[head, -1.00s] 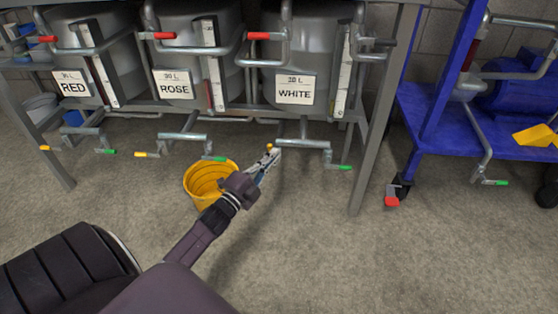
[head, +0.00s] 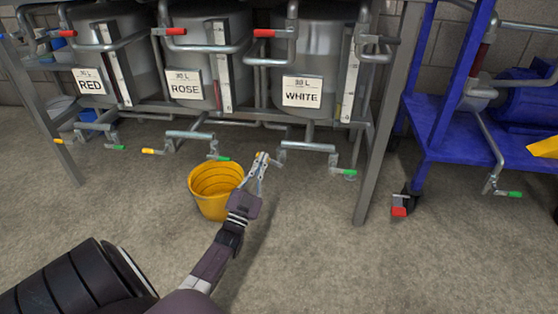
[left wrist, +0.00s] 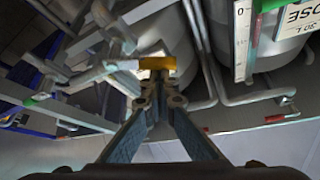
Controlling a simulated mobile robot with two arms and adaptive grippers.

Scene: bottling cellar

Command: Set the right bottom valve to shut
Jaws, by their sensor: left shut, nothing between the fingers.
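Under the WHITE tank (head: 308,55) is the right bottom pipework (head: 308,147). It has a yellow-tipped lever end at its left and a green-tipped lever (head: 349,172) at its right. My left gripper (head: 262,157) is shut and empty, with its fingertips at the yellow tip and partly covering it. In the left wrist view the yellow tip (left wrist: 157,63) lies just beyond the closed fingertips (left wrist: 158,85), with a metal rod running left from it. I cannot tell whether they touch. My right gripper is in neither view.
The yellow bucket (head: 212,195) stands on the floor left of my left forearm. The ROSE (head: 196,50) and RED (head: 105,50) tanks have similar bottom levers. A table leg (head: 378,150) and a blue cart (head: 450,140) stand at the right. The front floor is clear.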

